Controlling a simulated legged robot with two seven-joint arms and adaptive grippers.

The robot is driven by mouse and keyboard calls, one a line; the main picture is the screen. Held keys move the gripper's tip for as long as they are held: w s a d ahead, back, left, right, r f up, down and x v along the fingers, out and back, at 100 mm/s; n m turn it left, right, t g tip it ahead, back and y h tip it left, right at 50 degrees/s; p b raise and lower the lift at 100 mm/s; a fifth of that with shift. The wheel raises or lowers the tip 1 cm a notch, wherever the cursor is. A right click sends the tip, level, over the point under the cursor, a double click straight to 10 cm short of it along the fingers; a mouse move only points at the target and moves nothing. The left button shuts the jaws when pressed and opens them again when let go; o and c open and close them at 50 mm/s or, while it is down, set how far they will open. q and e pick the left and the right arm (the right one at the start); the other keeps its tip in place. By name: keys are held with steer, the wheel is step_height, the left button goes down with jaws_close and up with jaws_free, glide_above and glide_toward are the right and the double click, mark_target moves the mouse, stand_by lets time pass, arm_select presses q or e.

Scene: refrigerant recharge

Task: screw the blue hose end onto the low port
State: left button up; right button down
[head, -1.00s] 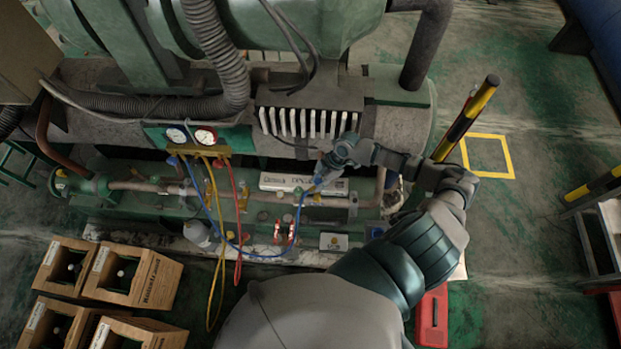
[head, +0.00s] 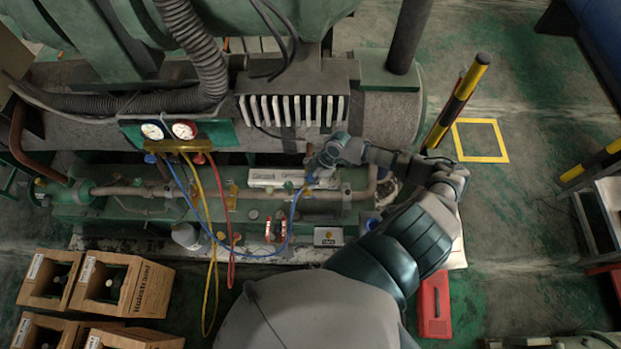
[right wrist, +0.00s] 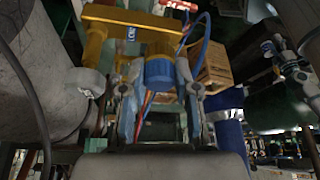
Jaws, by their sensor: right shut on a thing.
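My right gripper (head: 312,176) reaches in from the right over the pipe run of the machine. In the right wrist view the gripper (right wrist: 158,95) is shut on the blue hose end (right wrist: 158,72), a ribbed blue cap between its two fingers. The blue hose (head: 290,222) hangs in a loop from the gauge manifold (head: 183,146) up to my gripper. A yellow fitting with a blue label (right wrist: 128,38) is close beside the hose end in the wrist view, seemingly the low port. I cannot tell whether hose end and port touch. My left gripper is not in view.
Yellow (head: 208,300) and red (head: 231,250) hoses hang from the manifold. A red case (head: 434,305) lies on the floor at lower right.

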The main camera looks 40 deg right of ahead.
steer(key=shift+s+a+r+m+t+p, duration=0.25)
steer(key=shift+a+r+m+p, duration=0.25)
steer(key=shift+m, duration=0.4)
steer(key=shift+w+a+f+b, duration=0.1)
steer(key=shift+w+a+b, duration=0.25)
steer(key=shift+a, duration=0.2)
steer(key=shift+a+h, duration=0.1)
steer(key=shift+h, duration=0.2)
steer(key=shift+d, duration=0.25)
steer(key=shift+d+f+p, duration=0.1)
steer(key=shift+d+p, duration=0.2)
steer(key=shift+d, duration=0.3)
steer(key=shift+s+d+f, duration=0.1)
steer(key=shift+d, duration=0.15)
steer(key=shift+a, duration=0.25)
steer(key=shift+a+r, duration=0.2)
steer(key=shift+a, duration=0.25)
steer(key=shift+a+p, duration=0.35)
steer(key=shift+a, duration=0.05)
steer(key=shift+d+f, duration=0.15)
steer(key=shift+d, duration=0.15)
steer(key=shift+a, duration=0.25)
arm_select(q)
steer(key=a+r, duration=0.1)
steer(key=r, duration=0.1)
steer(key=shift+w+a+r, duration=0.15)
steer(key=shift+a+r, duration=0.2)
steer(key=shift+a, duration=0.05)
